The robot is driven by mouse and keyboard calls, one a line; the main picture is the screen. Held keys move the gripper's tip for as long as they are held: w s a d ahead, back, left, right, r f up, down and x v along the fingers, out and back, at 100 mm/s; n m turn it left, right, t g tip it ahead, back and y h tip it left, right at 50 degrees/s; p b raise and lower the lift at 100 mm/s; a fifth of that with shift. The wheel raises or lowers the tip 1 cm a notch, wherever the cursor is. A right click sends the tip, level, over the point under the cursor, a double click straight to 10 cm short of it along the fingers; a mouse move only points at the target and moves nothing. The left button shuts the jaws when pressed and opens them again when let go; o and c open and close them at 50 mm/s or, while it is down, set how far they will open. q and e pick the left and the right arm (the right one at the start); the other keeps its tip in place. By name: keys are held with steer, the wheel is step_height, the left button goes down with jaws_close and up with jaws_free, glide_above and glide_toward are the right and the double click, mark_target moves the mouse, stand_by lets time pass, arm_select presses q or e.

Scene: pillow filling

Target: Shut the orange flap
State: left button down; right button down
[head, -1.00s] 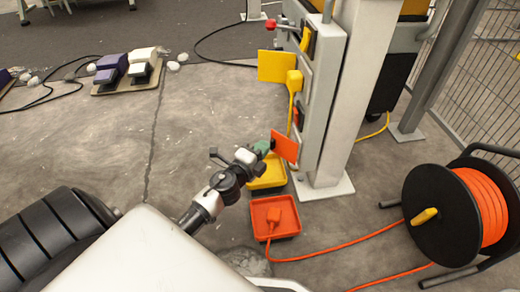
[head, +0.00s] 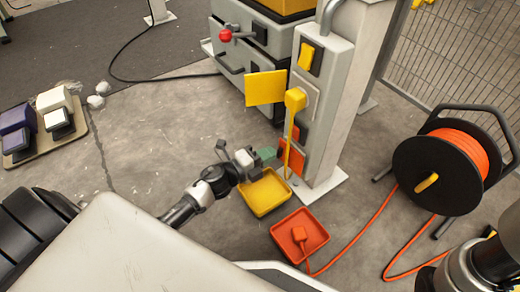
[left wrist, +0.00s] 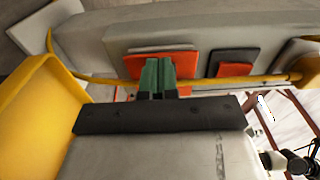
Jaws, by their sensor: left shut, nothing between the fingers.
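The orange flap (head: 291,159) is low on the side of the grey post, below a yellow plug. In the head view it shows narrow and close to the post's face, partly behind the yellow cable. In the left wrist view the orange flap (left wrist: 195,65) lies along the grey panel, right behind the green fingertips. My left gripper (head: 268,154) is shut and empty, its tips at the flap, seemingly touching it. I cannot tell whether the flap is fully flush. My right gripper is not in view.
An open yellow flap (head: 265,88) sticks out higher up, beside the yellow plug (head: 295,98) and its hanging cable. A yellow tray (head: 248,203) and an orange tray (head: 279,235) lie below. An orange cable reel (head: 408,160) stands at right.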

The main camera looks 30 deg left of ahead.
arm_select(q)
steer(key=shift+w+d, duration=0.1)
steer(key=shift+w, duration=0.25)
stand_by(0.6)
